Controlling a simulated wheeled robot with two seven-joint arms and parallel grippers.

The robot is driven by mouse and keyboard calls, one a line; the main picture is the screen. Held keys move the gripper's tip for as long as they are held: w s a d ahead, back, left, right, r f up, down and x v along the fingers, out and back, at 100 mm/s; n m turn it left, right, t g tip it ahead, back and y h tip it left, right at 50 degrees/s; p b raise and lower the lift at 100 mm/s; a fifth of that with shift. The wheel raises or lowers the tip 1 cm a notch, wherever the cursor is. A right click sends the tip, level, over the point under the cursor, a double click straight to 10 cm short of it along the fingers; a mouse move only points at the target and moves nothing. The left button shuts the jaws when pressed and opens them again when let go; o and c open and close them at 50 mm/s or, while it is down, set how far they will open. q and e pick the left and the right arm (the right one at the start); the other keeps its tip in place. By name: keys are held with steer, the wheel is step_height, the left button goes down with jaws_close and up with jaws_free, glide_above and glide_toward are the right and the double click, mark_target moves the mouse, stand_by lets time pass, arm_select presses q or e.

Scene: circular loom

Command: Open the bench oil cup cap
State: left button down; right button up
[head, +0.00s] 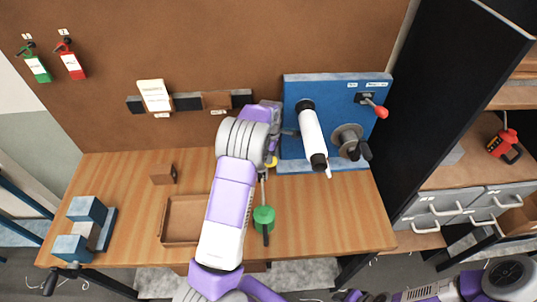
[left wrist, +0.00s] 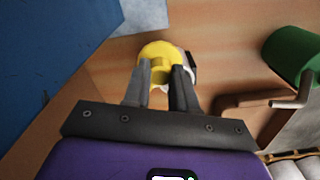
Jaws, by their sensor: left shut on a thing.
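The oil cup's round yellow cap (left wrist: 158,56) is between the fingertips of my left gripper (left wrist: 160,78) in the left wrist view. The gripper is shut on it. A pale part, probably the cup's body, and a small dark piece show just behind the cap, mostly hidden. In the head view only a bit of yellow (head: 272,163) shows at the right side of my left wrist, near the blue panel's lower left corner. My arm hides the fingers there. I cannot tell whether the cap is open. My right gripper is not seen; part of its arm lies at the bottom right.
A green oil can (head: 263,217) with a thin spout stands close by on the bench (head: 330,220). A blue panel (head: 290,92) carries a white roller (head: 312,132) and a crank wheel (head: 347,140). A wooden tray (head: 166,222) lies left of my arm. The bench's right front is clear.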

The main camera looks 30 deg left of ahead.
arm_select(q)
steer(key=shift+w+a+n+p, duration=0.1)
steer(key=shift+w+n+p, duration=0.3)
steer(key=shift+n, duration=0.8)
steer(key=shift+w, duration=0.15)
steer(key=c, duration=0.9)
jaws_free()
